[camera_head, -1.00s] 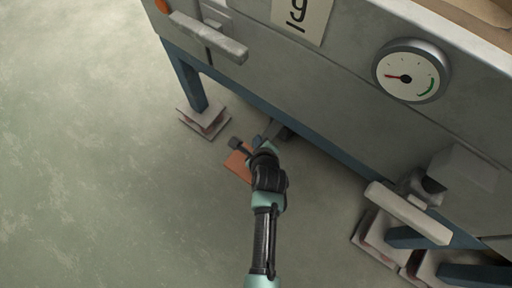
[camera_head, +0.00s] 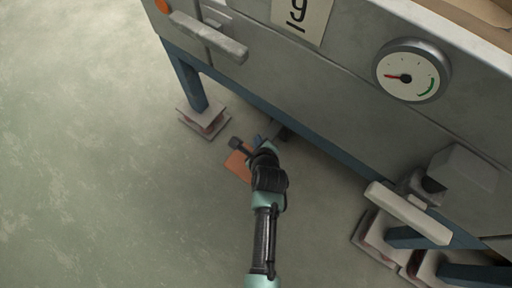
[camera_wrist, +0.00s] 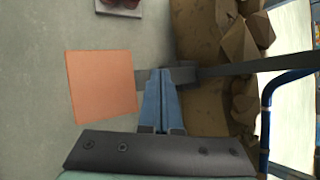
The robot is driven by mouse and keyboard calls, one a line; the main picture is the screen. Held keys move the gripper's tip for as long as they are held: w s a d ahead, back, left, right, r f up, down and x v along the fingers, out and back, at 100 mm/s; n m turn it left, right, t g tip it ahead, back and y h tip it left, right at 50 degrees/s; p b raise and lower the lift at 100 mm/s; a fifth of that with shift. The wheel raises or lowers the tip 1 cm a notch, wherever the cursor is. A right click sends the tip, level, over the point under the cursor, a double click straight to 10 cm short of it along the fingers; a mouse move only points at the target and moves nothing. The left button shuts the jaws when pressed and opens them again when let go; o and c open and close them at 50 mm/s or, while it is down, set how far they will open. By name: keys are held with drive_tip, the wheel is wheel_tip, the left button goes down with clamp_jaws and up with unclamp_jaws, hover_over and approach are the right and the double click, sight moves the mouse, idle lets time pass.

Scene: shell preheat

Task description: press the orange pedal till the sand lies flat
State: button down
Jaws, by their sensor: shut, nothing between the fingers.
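The orange pedal (camera_head: 237,164) is a flat plate low by the floor, at the near edge of the grey machine. My wrist partly covers it in the head view. In the wrist view the pedal (camera_wrist: 101,87) lies left of my gripper (camera_wrist: 161,74), whose blue fingers are shut and empty. The fingertips are over or beside the dark bar (camera_wrist: 215,71) that runs right from the pedal; I cannot tell whether they touch it. A little sand (camera_head: 487,9) shows at the top right of the head view; whether it lies flat cannot be seen.
The machine's round gauge (camera_head: 410,72) has a red needle pointing left, away from the green band. Blue legs stand on stacked foot pads (camera_head: 203,119). Brown lumps (camera_wrist: 243,45) show at right in the wrist view. The floor at left is clear.

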idle(0.4)
drive_tip(key=shift+w+d+r+p, duration=0.1)
drive_tip(key=shift+r+p, duration=0.35)
drive_tip(key=shift+r, duration=0.6)
drive_tip(key=shift+w+d+r+p, duration=0.1)
drive_tip(key=shift+r+p, duration=0.3)
drive_tip(key=shift+r, duration=0.6)
drive_tip(key=shift+f, duration=0.1)
wheel_tip(320, 180, down, 6)
drive_tip(key=b, duration=0.7)
drive_tip(key=shift+s+a+f, duration=0.1)
drive_tip(key=shift+a+f, duration=0.05)
drive_tip(key=shift+s+f+b, duration=0.1)
drive_tip(key=shift+f+b, duration=0.55)
drive_tip(key=shift+f, duration=0.55)
drive_tip(key=shift+f, duration=0.1)
drive_tip(key=shift+f, duration=0.3)
